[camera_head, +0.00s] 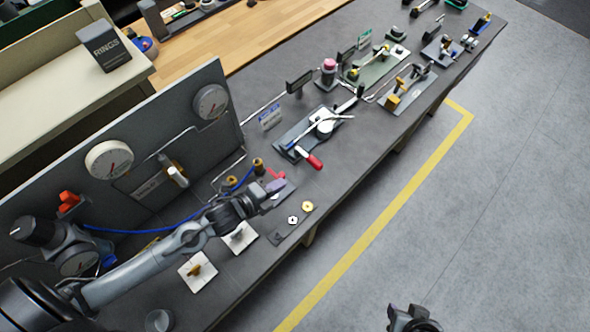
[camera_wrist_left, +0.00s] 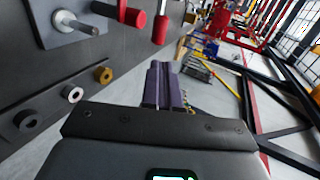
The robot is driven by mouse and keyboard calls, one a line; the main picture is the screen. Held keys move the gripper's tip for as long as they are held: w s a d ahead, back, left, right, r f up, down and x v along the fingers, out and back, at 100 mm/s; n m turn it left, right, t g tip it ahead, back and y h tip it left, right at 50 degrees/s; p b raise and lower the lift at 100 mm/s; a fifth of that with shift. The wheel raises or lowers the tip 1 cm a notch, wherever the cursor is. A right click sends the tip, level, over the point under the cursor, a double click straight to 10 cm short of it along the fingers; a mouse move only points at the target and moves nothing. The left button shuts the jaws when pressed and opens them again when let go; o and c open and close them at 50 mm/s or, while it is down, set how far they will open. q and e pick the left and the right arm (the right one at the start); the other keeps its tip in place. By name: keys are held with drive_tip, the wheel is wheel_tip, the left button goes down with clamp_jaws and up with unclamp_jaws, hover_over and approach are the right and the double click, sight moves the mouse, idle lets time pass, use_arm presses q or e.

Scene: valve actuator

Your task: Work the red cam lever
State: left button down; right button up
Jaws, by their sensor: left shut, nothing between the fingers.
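A small red lever (camera_head: 276,174) shows just behind my left fingertips in the head view. In the left wrist view, a red part with a dark bar (camera_wrist_left: 130,14), likely this lever, is at the upper left beside a grey disc with a bolt (camera_wrist_left: 82,22). My left gripper (camera_head: 276,187) is shut and empty, close to the lever; I cannot tell whether it touches. Its purple-grey fingers (camera_wrist_left: 163,86) are together in the wrist view and appear clear of the red part. My arm and gripper hide part of the lever's mount. A dark part, likely my right gripper (camera_head: 412,320), is cut off at the bottom.
A clamp with a red grip (camera_head: 315,161) stands to the right of my left gripper. Brass and steel nuts (camera_head: 307,207) lie in front of it. A gauge panel (camera_head: 135,140) and blue hose (camera_head: 150,231) are to the left. The floor beyond the bench edge is open.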

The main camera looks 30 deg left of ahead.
sight(313, 164)
use_arm(q)
drive_tip(key=p+x, duration=0.1)
drive_tip(key=x, duration=1.3)
drive_tip(key=shift+w, duration=0.1)
drive_tip(key=shift+w+d+f+b, duration=0.2)
drive_tip(key=shift+w+b, duration=0.1)
drive_tip(key=shift+w, duration=0.2)
